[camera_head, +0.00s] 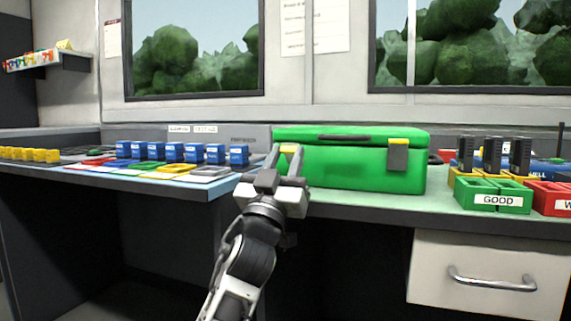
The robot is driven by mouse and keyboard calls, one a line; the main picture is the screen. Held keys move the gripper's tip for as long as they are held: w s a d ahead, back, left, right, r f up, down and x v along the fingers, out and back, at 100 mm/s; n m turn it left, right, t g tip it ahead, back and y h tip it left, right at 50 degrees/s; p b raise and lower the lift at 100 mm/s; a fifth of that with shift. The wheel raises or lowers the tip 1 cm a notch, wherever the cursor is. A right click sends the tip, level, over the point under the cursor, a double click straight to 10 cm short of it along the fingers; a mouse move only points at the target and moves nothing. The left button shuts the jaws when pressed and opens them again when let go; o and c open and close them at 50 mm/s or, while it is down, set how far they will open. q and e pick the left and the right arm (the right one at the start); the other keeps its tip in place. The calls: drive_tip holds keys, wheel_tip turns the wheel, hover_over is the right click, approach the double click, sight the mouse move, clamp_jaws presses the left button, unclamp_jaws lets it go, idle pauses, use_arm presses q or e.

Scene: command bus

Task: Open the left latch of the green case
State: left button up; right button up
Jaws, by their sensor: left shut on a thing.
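The green case (350,171) stands on the counter in the middle of the view, with its lid down and a dark handle (345,137) along the top front edge. Its right latch (398,152) is a grey plate with a yellow top. The left latch (290,149) shows only as a bit of yellow between my gripper's fingers; the rest is hidden. My left gripper (287,160) reaches up to the case's left front, its fingers on either side of the left latch and shut on it. My right gripper is not in view.
Several blue blocks (190,152) and coloured trays (150,166) are on the counter to the left. A drawer (490,273) is below the counter.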

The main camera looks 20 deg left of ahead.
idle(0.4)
use_arm(q)
drive_tip(key=o, duration=1)
drive_tip(key=shift+f, duration=0.1)
drive_tip(key=shift+s+f, duration=0.15)
drive_tip(key=shift+s, duration=0.1)
drive_tip(key=shift+s+a+f+p, duration=0.1)
drive_tip(key=shift+s+p, duration=0.95)
drive_tip(key=shift+s, duration=2.1)
drive_tip(key=shift+s+a+f+p, duration=0.1)
drive_tip(key=shift+s+p, duration=0.9)
drive_tip(key=shift+s, duration=2.1)
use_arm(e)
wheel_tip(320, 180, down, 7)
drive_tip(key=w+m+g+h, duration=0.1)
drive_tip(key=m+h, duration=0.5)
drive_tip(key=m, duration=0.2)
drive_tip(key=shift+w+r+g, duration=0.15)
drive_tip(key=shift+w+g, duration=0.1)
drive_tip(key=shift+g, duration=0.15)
